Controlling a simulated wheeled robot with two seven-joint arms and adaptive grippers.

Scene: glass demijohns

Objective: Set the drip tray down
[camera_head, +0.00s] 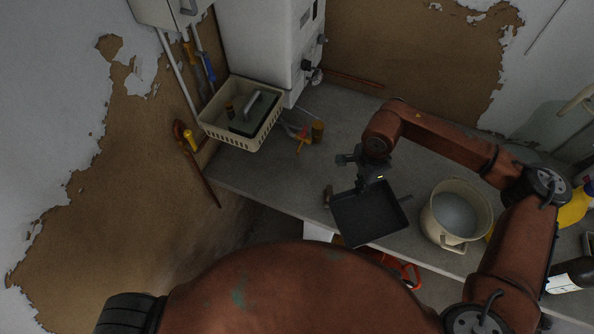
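The drip tray (371,217) is a dark, shallow, square tray at the front edge of the grey counter, with its near corner reaching past that edge in the picture. My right gripper (362,183) comes down from above at the tray's far rim and appears shut on it. The fingertips are small and dark against the tray, so the grip is hard to make out. I cannot tell whether the tray's underside touches the counter. My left gripper is not in view.
A cream bucket (456,212) stands just right of the tray. A small brownish object (328,196) lies at its left. A cream basket (243,113) sits at the counter's left end. The grey counter (275,170) is bare left of the tray. A yellow bottle (575,205) is at far right.

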